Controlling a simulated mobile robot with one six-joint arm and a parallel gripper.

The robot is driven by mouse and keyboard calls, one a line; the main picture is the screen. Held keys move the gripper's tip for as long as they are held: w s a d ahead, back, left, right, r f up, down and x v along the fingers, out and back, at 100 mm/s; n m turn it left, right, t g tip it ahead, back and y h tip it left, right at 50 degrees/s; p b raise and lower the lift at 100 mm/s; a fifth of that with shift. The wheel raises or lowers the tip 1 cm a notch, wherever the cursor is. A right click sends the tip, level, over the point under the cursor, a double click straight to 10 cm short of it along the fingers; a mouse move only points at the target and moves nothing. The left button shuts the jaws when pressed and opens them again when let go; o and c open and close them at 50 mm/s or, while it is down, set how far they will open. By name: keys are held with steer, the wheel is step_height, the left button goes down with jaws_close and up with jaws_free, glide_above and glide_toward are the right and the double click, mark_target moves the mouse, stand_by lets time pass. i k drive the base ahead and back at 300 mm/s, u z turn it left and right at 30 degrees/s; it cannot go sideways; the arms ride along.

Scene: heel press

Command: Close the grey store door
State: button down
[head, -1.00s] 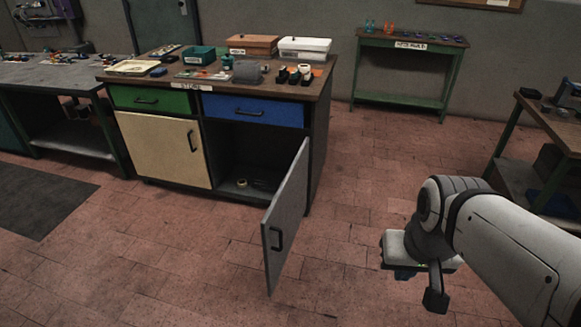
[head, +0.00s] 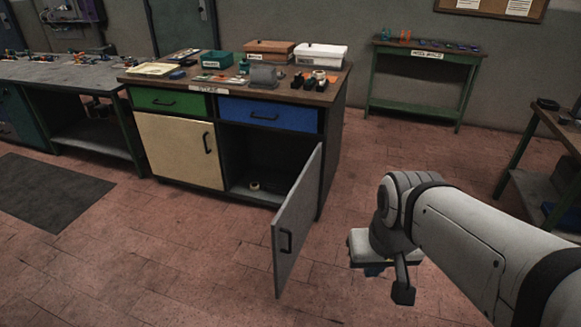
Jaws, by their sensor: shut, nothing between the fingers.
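The grey store door (head: 297,225) stands wide open, swung out from the right side of the cabinet's lower front.
Inside the compartment lies a small tan roll (head: 255,186). The cream door (head: 180,150), green drawer (head: 168,100) and blue drawer (head: 268,114) are closed. A green table (head: 420,86) stands at the back right. Tiled floor around the open door is clear.

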mark_target(289, 228)
steer(key=z, duration=0.05)
steer(key=i, duration=0.95)
steer(key=u, duration=0.05)
